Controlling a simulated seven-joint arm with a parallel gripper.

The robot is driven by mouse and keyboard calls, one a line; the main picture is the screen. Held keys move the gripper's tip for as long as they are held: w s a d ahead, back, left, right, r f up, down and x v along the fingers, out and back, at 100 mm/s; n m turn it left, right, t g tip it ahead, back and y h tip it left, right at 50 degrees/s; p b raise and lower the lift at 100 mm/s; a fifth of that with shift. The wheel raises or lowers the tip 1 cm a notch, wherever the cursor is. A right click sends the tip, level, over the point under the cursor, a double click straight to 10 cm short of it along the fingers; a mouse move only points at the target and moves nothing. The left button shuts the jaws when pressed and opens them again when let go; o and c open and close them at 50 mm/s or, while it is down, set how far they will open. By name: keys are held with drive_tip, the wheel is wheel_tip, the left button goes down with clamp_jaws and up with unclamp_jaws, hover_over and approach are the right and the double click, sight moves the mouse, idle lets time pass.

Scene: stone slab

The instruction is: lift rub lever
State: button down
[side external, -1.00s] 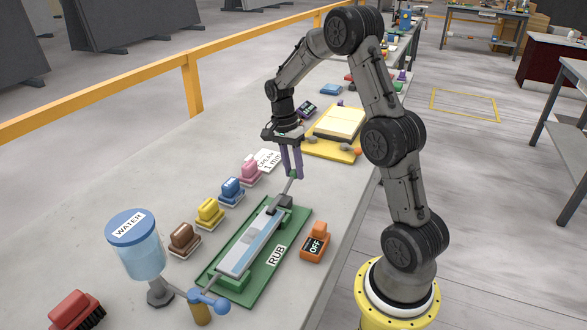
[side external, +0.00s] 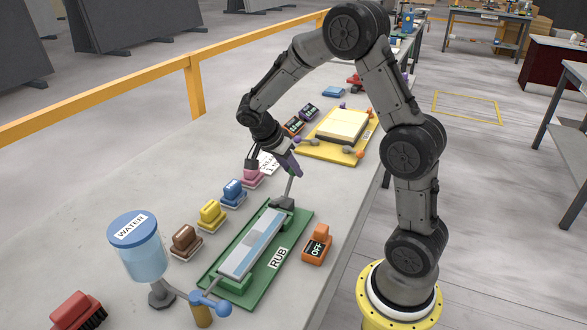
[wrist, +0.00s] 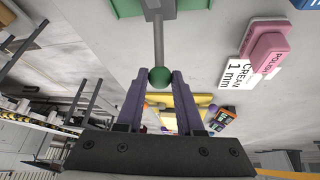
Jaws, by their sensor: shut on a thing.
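The green RUB board (side external: 258,272) lies on the stone slab, carrying a long pale bar with a blue strip (side external: 252,243). The rub lever (side external: 289,190) is a grey rod rising from a dark mount at the board's far end. It stands steeply. Its green ball knob (wrist: 159,77) sits between the purple fingers of my gripper (wrist: 160,82), which is shut on it. In the side view my gripper (side external: 295,168) is tilted, and its fingers hide the knob.
A pink POLISH block (side external: 252,176) and a blue block (side external: 232,193) stand left of the lever. An orange OFF block (side external: 317,244) is right of the board. A yellow board (side external: 347,152) lies behind. The WATER tank (side external: 143,250) stands at front left.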

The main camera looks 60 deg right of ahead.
sight(292, 173)
drive_tip(key=a+h, duration=0.1)
drive_tip(key=h, duration=0.1)
drive_tip(key=a+r+h, duration=0.1)
drive_tip(key=a+h, duration=0.1)
drive_tip(key=shift+a+h, duration=0.1)
drive_tip(key=shift+h, duration=0.2)
drive_tip(key=shift+a+f+m+g+h, duration=0.15)
drive_tip(key=shift+a+m+h, duration=0.1)
drive_tip(key=shift+a+h, duration=0.65)
drive_tip(key=shift+a+m+g+h, duration=0.2)
drive_tip(key=shift+a+h, duration=0.35)
drive_tip(key=shift+h, duration=0.65)
drive_tip(key=c, duration=0.5)
unclamp_jaws()
drive_tip(key=shift+c, duration=0.2)
drive_tip(key=v, duration=0.7)
drive_tip(key=shift+a, duration=0.3)
drive_tip(key=shift+d, duration=0.1)
